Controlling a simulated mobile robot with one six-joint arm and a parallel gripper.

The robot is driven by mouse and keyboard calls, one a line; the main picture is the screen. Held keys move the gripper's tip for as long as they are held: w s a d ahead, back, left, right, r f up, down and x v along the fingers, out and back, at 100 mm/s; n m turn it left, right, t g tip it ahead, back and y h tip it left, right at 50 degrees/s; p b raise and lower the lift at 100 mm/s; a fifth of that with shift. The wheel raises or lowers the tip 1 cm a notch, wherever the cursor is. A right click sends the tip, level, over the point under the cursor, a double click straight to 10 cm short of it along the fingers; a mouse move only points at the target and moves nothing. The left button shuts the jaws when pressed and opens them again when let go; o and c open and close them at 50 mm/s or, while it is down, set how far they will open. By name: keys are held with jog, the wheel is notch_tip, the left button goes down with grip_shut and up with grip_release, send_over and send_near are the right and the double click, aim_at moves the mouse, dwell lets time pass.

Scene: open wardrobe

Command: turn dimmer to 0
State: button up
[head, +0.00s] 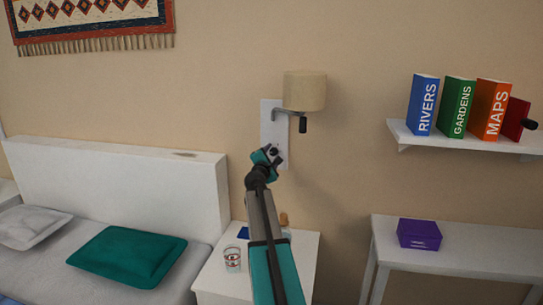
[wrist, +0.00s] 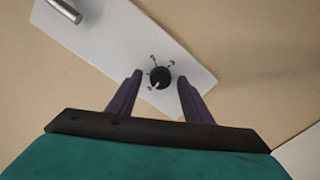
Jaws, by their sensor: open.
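The dimmer (wrist: 160,77) is a small round black knob with a pale pointer mark, on a white wall plate (wrist: 112,42). Small marks sit around the knob, too small to read. The pointer faces down and to the left in the wrist view. My gripper (wrist: 157,84) is open, with one dark finger on each side of the knob in that view; I cannot tell whether the fingers touch it. In the head view my gripper (head: 268,154) is in front of the lower part of the plate (head: 268,120), and the knob is hidden behind it.
A wall lamp with a beige shade (head: 304,91) sticks out just above my gripper. A nightstand (head: 304,256) with a patterned cup (head: 232,258) is below. A bed (head: 121,188) is left; a book shelf (head: 470,143) and white table (head: 458,252) are right.

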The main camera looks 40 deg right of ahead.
jog(key=v, duration=1.3)
jog(key=shift+a+b, duration=0.3)
jog(key=shift+b, duration=0.1)
jog(key=shift+s, duration=0.1)
dwell(0.4)
